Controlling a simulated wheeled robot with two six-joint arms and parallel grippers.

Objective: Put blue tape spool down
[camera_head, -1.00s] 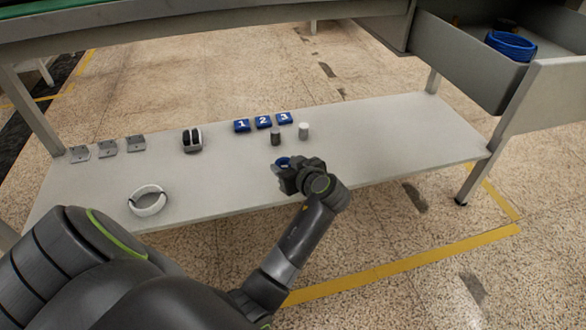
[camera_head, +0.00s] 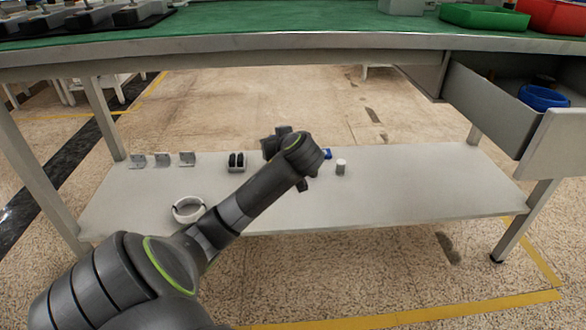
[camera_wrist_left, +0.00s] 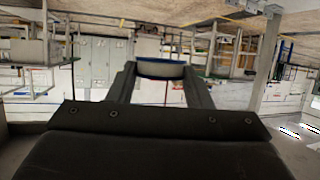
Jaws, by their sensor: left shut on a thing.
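The blue tape spool (camera_wrist_left: 160,68) shows in the left wrist view as a short roll with a blue rim and a pale side. It sits between the two fingertips of my left gripper (camera_wrist_left: 160,78), which is shut on it. My right gripper is in neither view.
A white ring (camera_head: 188,209) lies on the shelf, with grey brackets (camera_head: 162,160), a black holder (camera_head: 236,162) and a light cylinder (camera_head: 340,167) behind. A blue ring (camera_head: 545,97) sits in the open drawer (camera_head: 470,95). The shelf's right part is clear.

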